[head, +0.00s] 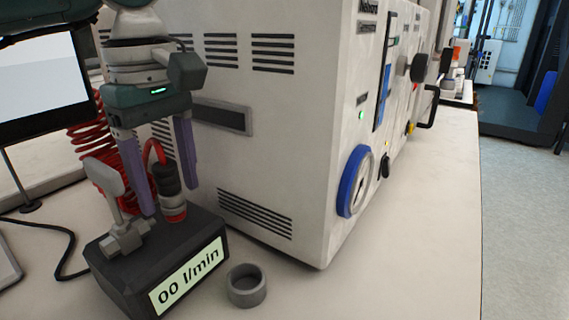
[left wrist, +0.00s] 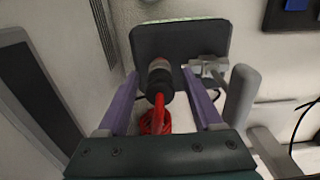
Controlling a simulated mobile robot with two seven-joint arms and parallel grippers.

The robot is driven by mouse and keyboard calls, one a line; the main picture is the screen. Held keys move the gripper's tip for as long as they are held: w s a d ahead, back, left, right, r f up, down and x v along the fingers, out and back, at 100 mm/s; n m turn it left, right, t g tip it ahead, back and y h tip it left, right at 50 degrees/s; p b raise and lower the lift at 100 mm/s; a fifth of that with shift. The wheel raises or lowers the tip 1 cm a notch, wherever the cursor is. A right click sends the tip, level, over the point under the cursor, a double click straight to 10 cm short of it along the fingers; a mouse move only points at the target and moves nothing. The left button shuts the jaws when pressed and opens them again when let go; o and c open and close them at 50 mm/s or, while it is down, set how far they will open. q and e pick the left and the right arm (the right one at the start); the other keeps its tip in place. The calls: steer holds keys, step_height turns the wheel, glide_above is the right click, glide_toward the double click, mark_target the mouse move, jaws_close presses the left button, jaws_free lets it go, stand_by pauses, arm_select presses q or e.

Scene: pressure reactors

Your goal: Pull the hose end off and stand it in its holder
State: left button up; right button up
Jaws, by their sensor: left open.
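The hose end (head: 168,183) is a dark connector with a red hose looping from its top; it stands upright on a dark box (head: 121,284) whose display reads "00 l/min". My left gripper (head: 168,200) points down with purple fingers open on either side of the hose end. The left wrist view shows the hose end (left wrist: 159,79) between the fingers, with gaps at both sides. A short grey ring-shaped cup (head: 247,286), which looks like the holder, stands on the table right of the box, with nothing standing in it. My right gripper is not in view.
A grey lever valve (head: 107,187) sits on the box, left of the hose end. A coiled red hose (head: 85,140) hangs behind. A large white cabinet (head: 285,130) stands close on the right. A screen (head: 45,80) is at the left. The table front is clear.

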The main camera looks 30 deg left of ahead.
mark_target(164, 164)
arm_select(q)
steer(key=shift+c, duration=0.4)
jaws_close()
steer(key=shift+r, duration=0.15)
stand_by(0.9)
steer(key=shift+r+p, duration=2.3)
steer(key=shift+r, duration=0.6)
